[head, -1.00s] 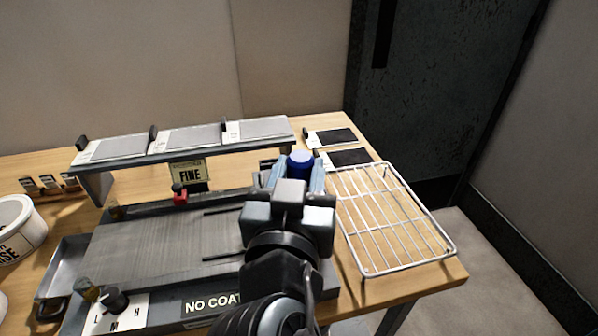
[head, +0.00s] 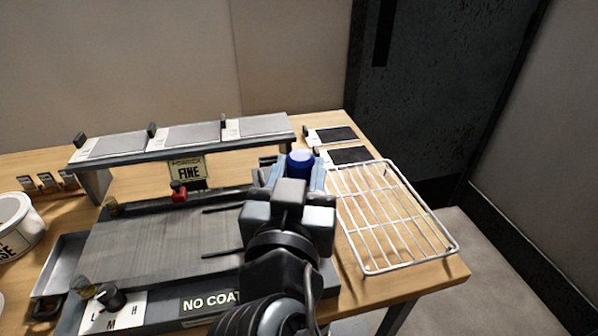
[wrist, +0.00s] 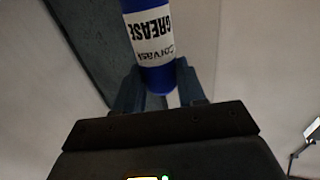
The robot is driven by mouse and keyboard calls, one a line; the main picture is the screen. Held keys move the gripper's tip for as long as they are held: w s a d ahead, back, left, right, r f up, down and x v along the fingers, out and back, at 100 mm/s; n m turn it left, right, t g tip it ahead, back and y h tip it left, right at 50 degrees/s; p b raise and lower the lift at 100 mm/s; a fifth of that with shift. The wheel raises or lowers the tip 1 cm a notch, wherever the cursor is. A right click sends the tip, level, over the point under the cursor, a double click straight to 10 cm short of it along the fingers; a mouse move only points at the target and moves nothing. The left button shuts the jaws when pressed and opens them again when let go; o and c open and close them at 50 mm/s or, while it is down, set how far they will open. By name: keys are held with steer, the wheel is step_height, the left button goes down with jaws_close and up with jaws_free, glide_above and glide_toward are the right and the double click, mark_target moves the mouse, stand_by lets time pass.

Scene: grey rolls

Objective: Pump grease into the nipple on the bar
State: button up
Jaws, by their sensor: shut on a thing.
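A blue grease tube (wrist: 158,75) with a white label reading GREASE sits between the fingers of my gripper (wrist: 155,92) in the wrist view. My gripper is shut on it. In the head view only its blue top (head: 300,161) shows above my gripper (head: 297,178), at the right end of the grey machine (head: 160,245). A thin dark bar (head: 222,253) and another above it stick out from the left side of my gripper. My wrist hides what lies below the tube, and I cannot make out a nipple.
A white wire rack (head: 440,235) lies on the wooden table at right. A raised shelf (head: 215,138) with grey plates stands behind. A white tub (head: 15,225) is at left, and a dial (head: 110,296) at front left.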

stand_by(0.3)
steer(key=shift+r+p, duration=0.45)
steer(key=shift+r, duration=0.25)
steer(key=shift+f+b, duration=0.75)
steer(key=shift+b, duration=0.2)
stand_by(1.3)
steer(key=shift+r, duration=0.1)
stand_by(0.3)
steer(key=shift+r+p, duration=0.4)
steer(key=shift+r, duration=0.25)
steer(key=shift+r+p, duration=1.75)
steer(key=shift+r, duration=0.75)
